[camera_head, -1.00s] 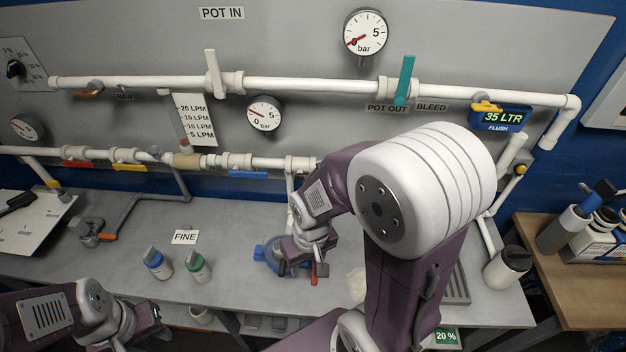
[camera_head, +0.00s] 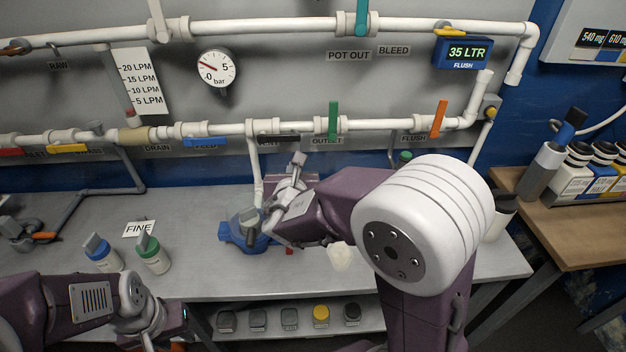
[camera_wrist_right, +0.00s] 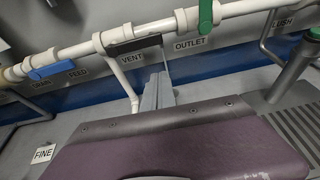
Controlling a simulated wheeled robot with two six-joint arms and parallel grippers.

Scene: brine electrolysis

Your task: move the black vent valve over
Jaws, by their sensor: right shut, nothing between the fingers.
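The black vent valve (camera_wrist_right: 135,44) has a flat black handle lying along the white lower pipe, above the VENT label (camera_wrist_right: 131,57). In the head view the dark handle (camera_head: 284,139) is small, just above my right arm. My right gripper (camera_head: 298,158) is raised below the valve, shut and empty. In the right wrist view its grey fingers (camera_wrist_right: 160,80) point up toward the pipe, just below and right of the handle, with no clear contact. My left gripper (camera_head: 155,328) is low at the bottom left, away from the valve; its jaws are unclear.
A green outlet valve (camera_head: 333,120) and an orange flush valve (camera_head: 438,118) stand upright to the right. A blue feed valve (camera_head: 205,142) lies along the pipe to the left. A blue pump-like unit (camera_head: 243,237) and two bottles (camera_head: 152,255) stand on the grey bench.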

